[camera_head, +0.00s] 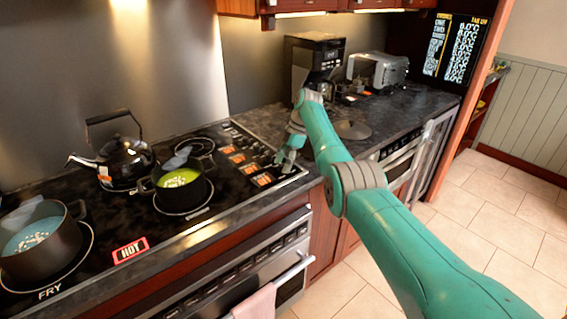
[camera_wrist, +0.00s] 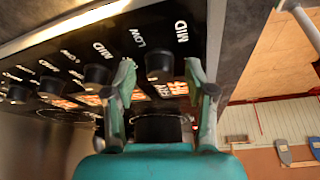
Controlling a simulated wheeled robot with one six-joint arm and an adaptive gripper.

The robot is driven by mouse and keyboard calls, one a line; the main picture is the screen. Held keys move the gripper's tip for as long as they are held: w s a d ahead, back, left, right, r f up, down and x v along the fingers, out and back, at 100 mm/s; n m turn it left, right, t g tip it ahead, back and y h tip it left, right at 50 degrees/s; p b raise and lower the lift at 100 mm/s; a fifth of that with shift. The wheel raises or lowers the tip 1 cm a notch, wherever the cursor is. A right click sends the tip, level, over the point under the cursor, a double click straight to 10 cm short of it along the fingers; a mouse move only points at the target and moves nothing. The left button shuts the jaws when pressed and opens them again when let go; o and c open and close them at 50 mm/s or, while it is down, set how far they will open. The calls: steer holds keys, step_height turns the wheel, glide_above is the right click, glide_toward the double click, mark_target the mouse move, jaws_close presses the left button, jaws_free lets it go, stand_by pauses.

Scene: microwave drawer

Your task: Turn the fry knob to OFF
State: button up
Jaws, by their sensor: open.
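My gripper (camera_head: 287,157) is over the right end of the black cooktop's control strip in the head view. In the wrist view my gripper (camera_wrist: 160,72) is open, with one green finger on each side of a black knob (camera_wrist: 160,65). I cannot tell whether the fingers touch it. LOW and MID show above this knob. Another black knob (camera_wrist: 97,76) is just left of the left finger, with MID above it. I cannot read which knob is the fry one. The FRY label (camera_head: 50,293) is by the front left burner.
A pot (camera_head: 40,250) with blue-green contents and a smaller pot (camera_head: 182,197) with green contents stand on the cooktop. A kettle (camera_head: 124,158) is behind them. A red HOT sign (camera_head: 130,250) lies in front. More knobs (camera_wrist: 50,88) line the strip leftward in the wrist view.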

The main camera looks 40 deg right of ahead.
steer(key=shift+r, duration=0.1)
steer(key=v, duration=1.1)
steer(key=shift+d+r, duration=0.2)
steer(key=shift+r, duration=0.1)
